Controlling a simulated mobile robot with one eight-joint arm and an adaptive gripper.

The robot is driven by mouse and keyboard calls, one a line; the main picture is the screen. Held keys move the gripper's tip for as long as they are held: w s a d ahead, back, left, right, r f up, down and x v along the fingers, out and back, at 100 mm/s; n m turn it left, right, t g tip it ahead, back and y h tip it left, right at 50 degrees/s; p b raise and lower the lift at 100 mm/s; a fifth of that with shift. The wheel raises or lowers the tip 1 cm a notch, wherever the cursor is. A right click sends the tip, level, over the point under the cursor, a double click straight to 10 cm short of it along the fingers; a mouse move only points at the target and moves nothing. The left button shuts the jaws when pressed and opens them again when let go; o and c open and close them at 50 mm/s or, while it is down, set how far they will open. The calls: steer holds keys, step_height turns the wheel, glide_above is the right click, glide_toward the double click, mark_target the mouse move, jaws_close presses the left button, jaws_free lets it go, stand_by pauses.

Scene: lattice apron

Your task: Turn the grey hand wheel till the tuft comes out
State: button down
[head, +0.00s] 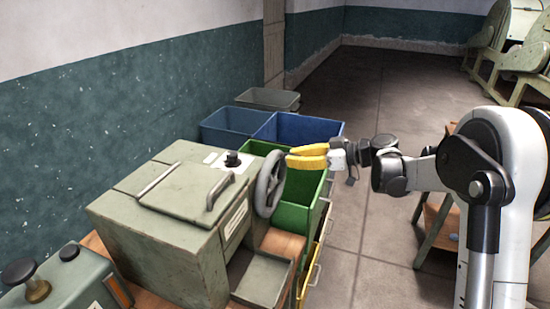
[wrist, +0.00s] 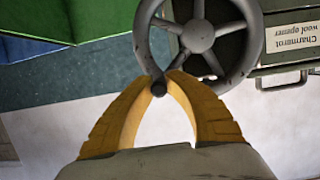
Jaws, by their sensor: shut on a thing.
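The grey hand wheel (head: 270,184) is on the right side of the pale green machine (head: 180,215). It has several spokes and a hub, seen closer in the wrist view (wrist: 201,37). My gripper (head: 288,156) has yellow fingers and reaches the upper part of the wheel from the right. In the wrist view, the fingertips (wrist: 165,80) are closed around a dark round handle knob (wrist: 158,87) at the wheel's rim. No tuft shows in either view.
A shallow grey tray (head: 263,276) below the wheel looks empty. A green bin (head: 295,217) stands close beyond the wheel, with blue bins (head: 285,127) behind it. The machine's label (wrist: 294,37) reads "Charmarot wool opener". Open floor lies to the right.

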mark_target(284, 174)
steer(key=shift+f, duration=0.1)
steer(key=shift+w+d+f+b, duration=0.1)
steer(key=shift+w+f+b, duration=0.25)
steer(key=shift+f, duration=0.2)
steer(key=shift+w+d+f+b, duration=0.1)
steer(key=shift+w+f+b, duration=0.15)
steer(key=shift+f+b, duration=0.2)
steer(key=shift+w+d+f+b, duration=0.1)
steer(key=shift+w+f+b, duration=0.25)
steer(key=shift+f, duration=0.25)
step_height(284, 174, down, 4)
steer(key=b, duration=0.2)
steer(key=shift+w+b, duration=0.1)
steer(key=shift+b, duration=0.25)
steer(key=shift+r, duration=0.15)
